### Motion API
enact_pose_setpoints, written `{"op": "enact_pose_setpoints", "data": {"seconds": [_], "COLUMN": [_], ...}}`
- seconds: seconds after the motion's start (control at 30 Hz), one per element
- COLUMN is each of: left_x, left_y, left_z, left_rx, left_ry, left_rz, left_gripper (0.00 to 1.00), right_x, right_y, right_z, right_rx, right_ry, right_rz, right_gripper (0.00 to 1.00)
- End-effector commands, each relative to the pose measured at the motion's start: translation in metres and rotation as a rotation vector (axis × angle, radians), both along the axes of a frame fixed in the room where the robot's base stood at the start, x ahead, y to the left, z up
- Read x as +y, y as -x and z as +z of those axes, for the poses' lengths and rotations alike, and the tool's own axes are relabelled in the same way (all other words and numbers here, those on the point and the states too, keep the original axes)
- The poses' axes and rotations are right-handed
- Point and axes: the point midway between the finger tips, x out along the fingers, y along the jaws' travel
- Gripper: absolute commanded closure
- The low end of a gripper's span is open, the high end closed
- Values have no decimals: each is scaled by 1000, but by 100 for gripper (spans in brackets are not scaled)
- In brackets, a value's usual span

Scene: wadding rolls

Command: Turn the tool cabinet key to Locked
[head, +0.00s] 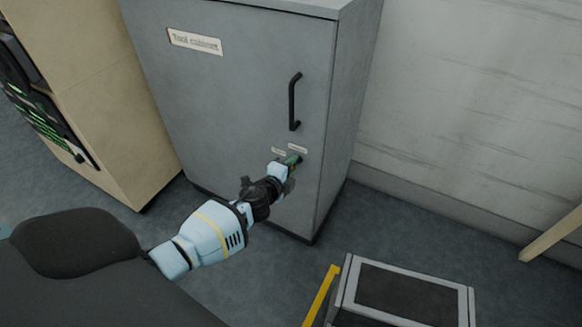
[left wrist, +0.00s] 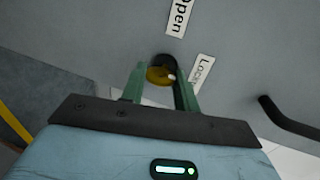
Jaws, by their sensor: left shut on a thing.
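The grey tool cabinet (head: 235,85) stands in the head view, with a label "Tool cabinet" (head: 195,41) at its upper left and a black handle (head: 295,102) on its door. My left gripper (head: 291,161) is at the lock below the handle. In the left wrist view its two green fingers (left wrist: 161,84) are shut on the brass-coloured key (left wrist: 159,75), which sits at the dark round lock (left wrist: 164,62). An "Open" label (left wrist: 179,15) and a partly hidden "Locked" label (left wrist: 202,74) flank the lock. The key's exact angle is hard to tell. My right gripper is not in view.
A beige cabinet (head: 100,100) stands left of the tool cabinet. A grey-framed box with a dark top (head: 408,295) and a yellow bar (head: 321,296) are at the lower front. A wooden piece (head: 552,235) is at the right. Floor between is clear.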

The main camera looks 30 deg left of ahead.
Motion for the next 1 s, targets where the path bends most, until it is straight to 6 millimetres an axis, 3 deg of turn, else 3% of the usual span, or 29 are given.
{"op": "enact_pose_setpoints", "data": {"seconds": [0.37,0.4,0.53,0.83,1.0], "left_x": [0,0,0,0,0], "left_y": [0,0,0,1,14], "left_z": [0,0,0,0,5], "left_rx": [0,0,0,0,0], "left_ry": [-6,-6,-5,-4,-3], "left_rz": [0,0,1,0,0], "left_gripper": [92,64,47,47,47], "right_x": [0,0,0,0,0], "right_y": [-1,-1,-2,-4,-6], "right_z": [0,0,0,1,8], "right_rx": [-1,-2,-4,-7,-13], "right_ry": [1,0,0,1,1], "right_rz": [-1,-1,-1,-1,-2], "right_gripper": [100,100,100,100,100]}}
